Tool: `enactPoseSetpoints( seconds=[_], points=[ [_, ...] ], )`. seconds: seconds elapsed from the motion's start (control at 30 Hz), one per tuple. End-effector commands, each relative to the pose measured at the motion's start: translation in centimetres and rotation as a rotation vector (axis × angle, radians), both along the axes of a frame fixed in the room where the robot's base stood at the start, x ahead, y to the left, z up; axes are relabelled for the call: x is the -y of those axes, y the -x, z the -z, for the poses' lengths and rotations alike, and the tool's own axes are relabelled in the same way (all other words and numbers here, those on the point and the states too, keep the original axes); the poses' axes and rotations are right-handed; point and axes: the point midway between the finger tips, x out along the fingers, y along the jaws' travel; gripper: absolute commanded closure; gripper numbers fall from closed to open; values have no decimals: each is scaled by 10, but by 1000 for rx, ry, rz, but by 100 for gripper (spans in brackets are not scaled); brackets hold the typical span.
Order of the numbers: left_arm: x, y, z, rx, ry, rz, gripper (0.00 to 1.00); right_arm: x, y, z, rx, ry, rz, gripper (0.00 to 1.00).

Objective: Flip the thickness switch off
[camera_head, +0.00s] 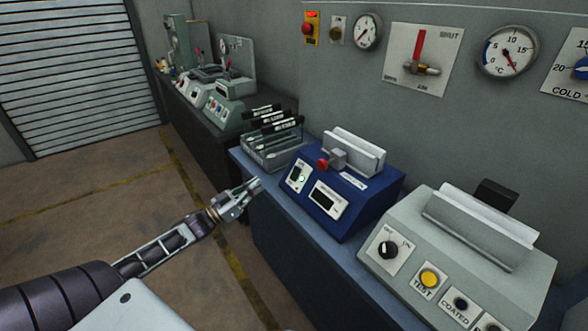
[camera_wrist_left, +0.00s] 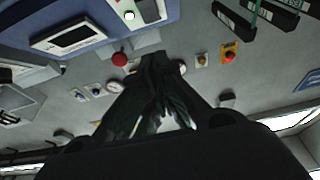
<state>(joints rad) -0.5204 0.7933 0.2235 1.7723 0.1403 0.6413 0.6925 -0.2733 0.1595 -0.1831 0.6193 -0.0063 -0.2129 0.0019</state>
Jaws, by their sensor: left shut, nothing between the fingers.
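The blue device (camera_head: 352,218) stands on the bench and has a white plate with a small dark switch (camera_head: 296,174) and a round light showing green at its edge. I cannot read the label or tell which way the switch is tipped. In the left wrist view the plate (camera_wrist_left: 146,10) shows at the top edge, partly cut off. My left gripper (camera_head: 257,183) is shut and empty, just left of the plate and apart from it in the head view. Its dark fingers (camera_wrist_left: 158,60) also show in the left wrist view. My right gripper is not in view.
A red knob (camera_head: 322,164) and a display (camera_head: 327,201) are on the blue device. A rack of black-capped items (camera_head: 270,152) stands behind left. A grey device (camera_head: 455,255) with a dial and yellow button stands at right. Gauges line the wall. Open floor lies at left.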

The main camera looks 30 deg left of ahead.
Motion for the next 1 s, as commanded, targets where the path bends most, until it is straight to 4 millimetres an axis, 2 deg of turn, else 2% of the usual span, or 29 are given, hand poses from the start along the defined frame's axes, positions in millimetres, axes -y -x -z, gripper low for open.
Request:
enactPoseSetpoints(
  seconds=[0.33, 0.67, 1.0],
  points=[
    [0, 0, 0, -1, 0, 0, 100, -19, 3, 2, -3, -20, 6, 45],
    [2, -4, -1, -1, 0, 0, 100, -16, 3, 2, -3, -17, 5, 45],
    [9, -23, -7, 0, -1, 1, 100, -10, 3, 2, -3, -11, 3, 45]
  ],
)
